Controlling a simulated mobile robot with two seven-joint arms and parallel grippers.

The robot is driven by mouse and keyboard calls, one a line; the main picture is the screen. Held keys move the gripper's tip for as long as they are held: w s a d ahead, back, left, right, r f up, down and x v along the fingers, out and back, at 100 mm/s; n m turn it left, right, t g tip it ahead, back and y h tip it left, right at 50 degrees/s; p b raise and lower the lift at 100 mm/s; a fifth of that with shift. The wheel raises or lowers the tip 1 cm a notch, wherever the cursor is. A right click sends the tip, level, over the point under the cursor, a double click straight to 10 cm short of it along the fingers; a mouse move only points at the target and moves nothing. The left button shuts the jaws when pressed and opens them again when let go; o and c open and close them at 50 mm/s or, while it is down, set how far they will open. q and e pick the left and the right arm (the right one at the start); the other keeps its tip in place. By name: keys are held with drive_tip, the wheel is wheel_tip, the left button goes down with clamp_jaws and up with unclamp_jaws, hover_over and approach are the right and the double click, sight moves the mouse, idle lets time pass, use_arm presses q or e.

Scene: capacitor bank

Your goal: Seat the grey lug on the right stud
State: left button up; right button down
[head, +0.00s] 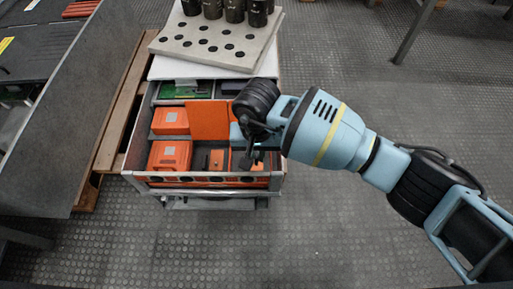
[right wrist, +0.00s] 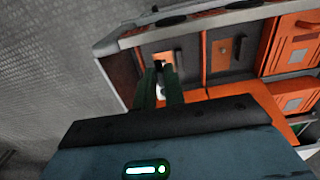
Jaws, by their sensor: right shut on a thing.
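My right gripper (head: 249,158) reaches in from the right over the right end of an open drawer-like bay. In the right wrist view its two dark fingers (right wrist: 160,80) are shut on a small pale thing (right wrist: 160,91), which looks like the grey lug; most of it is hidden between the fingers. The fingertips are over an orange-floored compartment (right wrist: 160,57) with a dark upright piece beside them, which may be the right stud. A neighbouring compartment (right wrist: 222,62) has a similar dark upright piece. I cannot tell whether the lug touches a stud. My left gripper is not in view.
Orange boxes (head: 170,155) fill the bay's left side, and an orange panel (head: 208,120) stands near its middle. The bay's front wall (head: 205,180) is close to my gripper. Behind, a grey perforated board (head: 205,42) carries several black cylinders (head: 235,10).

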sight(257, 170)
wheel_tip(257, 170, down, 2)
drive_tip(key=shift+f+b, duration=0.25)
drive_tip(key=shift+b, duration=0.3)
drive_tip(key=shift+f+b, duration=0.8)
drive_tip(key=shift+f, duration=0.65)
drive_tip(key=shift+f+b, duration=0.65)
drive_tip(key=shift+f, duration=0.75)
drive_tip(key=shift+f+b, duration=0.7)
drive_tip(key=shift+b, duration=0.15)
